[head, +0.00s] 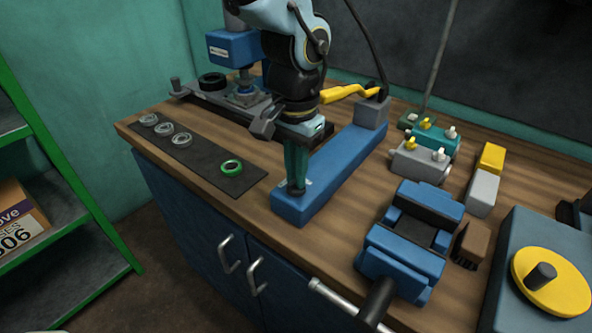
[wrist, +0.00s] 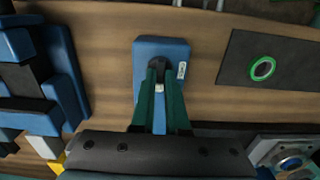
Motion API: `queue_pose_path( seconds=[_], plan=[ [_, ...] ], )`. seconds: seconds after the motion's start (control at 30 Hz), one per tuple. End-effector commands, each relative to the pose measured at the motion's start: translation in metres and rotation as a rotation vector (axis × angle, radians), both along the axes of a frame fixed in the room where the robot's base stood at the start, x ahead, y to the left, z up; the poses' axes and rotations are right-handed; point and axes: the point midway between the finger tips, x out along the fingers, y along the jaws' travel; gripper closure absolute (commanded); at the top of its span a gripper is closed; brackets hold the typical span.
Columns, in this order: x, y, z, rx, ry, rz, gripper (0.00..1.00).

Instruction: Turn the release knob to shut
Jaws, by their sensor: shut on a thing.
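The long blue pump body (head: 335,168) lies on the wooden bench, with a grey block and a yellow lever (head: 350,92) at its far end. My gripper (head: 296,186) points straight down at the pump's near end, its green fingers close together. In the wrist view, my gripper (wrist: 159,76) is over the blue pump end (wrist: 160,47), beside a small white label (wrist: 181,70). A small pale piece, apparently the release knob (wrist: 159,87), shows between the fingers, which are shut on it. The fingers hide most of the knob, so its turn angle cannot be read.
A dark mat (head: 205,160) with a green ring (head: 232,167) and several grey rings lies left of the pump. A blue vise (head: 405,250) stands to the right. A blue press (head: 235,50) is behind my arm. Bare bench lies between pump and vise.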

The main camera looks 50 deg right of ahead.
Motion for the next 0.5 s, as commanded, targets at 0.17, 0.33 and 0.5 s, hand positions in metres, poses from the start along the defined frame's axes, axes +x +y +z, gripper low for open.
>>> queue_pose_path(
  seconds=[0.17, 0.33, 0.5],
  plan=[
    [-0.0002, -0.0004, 0.0003, -0.001, 0.000, -0.002, 1.00],
    [-0.0001, -0.0003, 0.0002, -0.001, 0.000, -0.001, 0.71],
    [-0.0001, -0.0002, 0.0001, 0.000, 0.000, 0.000, 0.57]
  ],
)
